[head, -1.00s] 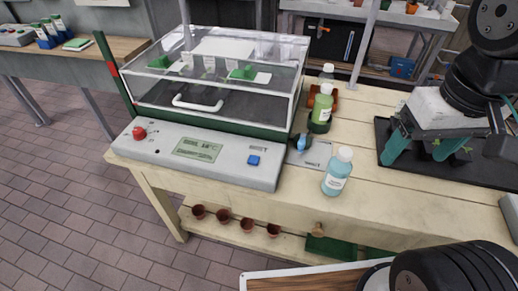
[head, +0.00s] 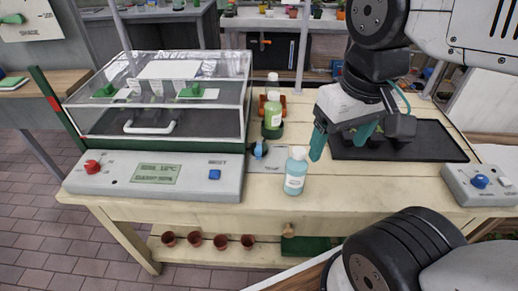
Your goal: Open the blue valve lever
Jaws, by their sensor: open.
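The small blue valve lever (head: 259,150) stands upright on a dark fitting beside the right end of the clear-lidded box's control panel. A light blue bottle (head: 295,171) with a white cap stands just right of it and nearer me. A green bottle (head: 273,115) stands behind the lever. My gripper (head: 340,146) is to the right of the lever, past the blue bottle, with its teal fingers spread and nothing between them. It is clear of the lever.
The clear-lidded box (head: 160,143) fills the bench's left side, with a red knob (head: 92,167) and blue button (head: 215,174) on its panel. A grey control box (head: 478,186) sits at far right. The front bench (head: 370,182) is bare.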

